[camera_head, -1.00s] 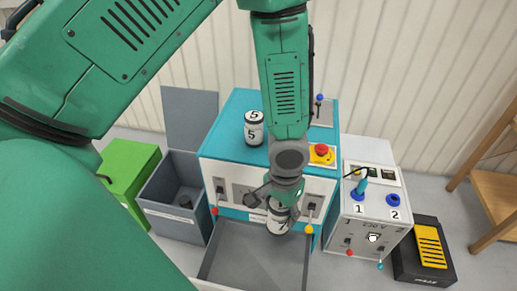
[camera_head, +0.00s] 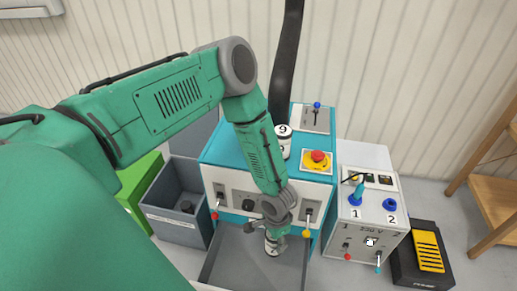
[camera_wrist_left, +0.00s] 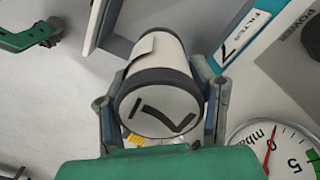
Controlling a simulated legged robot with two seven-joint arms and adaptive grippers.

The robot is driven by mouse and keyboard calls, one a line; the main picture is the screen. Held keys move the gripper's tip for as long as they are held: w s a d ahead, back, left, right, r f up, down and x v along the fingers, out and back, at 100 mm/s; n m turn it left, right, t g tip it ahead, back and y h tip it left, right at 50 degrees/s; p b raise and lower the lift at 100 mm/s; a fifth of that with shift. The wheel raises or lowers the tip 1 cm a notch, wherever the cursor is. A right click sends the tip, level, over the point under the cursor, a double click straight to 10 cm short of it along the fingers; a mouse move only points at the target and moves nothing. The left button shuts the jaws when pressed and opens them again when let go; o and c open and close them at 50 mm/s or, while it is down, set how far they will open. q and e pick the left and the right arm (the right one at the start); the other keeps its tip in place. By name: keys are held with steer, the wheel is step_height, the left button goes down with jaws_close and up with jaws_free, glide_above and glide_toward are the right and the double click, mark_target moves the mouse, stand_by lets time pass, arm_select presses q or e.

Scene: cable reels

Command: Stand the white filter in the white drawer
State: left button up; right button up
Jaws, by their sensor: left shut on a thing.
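The white filter (camera_head: 272,246) is a white cylinder with dark end bands. In the left wrist view the filter (camera_wrist_left: 158,92) shows a dark mark on its near end. My left gripper (camera_head: 274,238) is shut on it, with a finger on each side. It holds the filter over the back part of the open drawer (camera_head: 238,262), which has a grey inside. I cannot tell whether the filter touches the drawer floor. My right gripper is not in view.
A white canister marked 9 (camera_head: 283,136) stands on the teal top (camera_head: 228,148) behind my arm. Knobs and levers line the front above the drawer. A grey bin (camera_head: 170,222) stands left, a socket box (camera_head: 365,235) right. A round gauge (camera_wrist_left: 275,148) shows in the wrist view.

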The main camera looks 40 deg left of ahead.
arm_select(q)
steer(key=f, duration=0.2)
steer(key=s+a+f+b, duration=0.1)
steer(key=f, duration=0.2)
steer(key=s+a+f+b, duration=0.1)
steer(key=f, duration=0.1)
steer(key=shift+a+f, duration=0.1)
steer(key=shift+f, duration=0.1)
steer(key=b, duration=0.8)
glide_above(256, 279)
step_height(256, 279, down, 12)
steer(key=shift+m, duration=0.4)
step_height(256, 279, down, 7)
steer(key=b, duration=0.4)
steer(key=shift+s, duration=0.1)
step_height(256, 279, down, 3)
steer(key=shift+f+b, duration=0.1)
steer(key=shift+b, duration=1.1)
steer(key=shift+c, duration=0.7)
steer(key=o, duration=1.4)
steer(key=shift+f, duration=0.1)
steer(key=shift+c, duration=0.2)
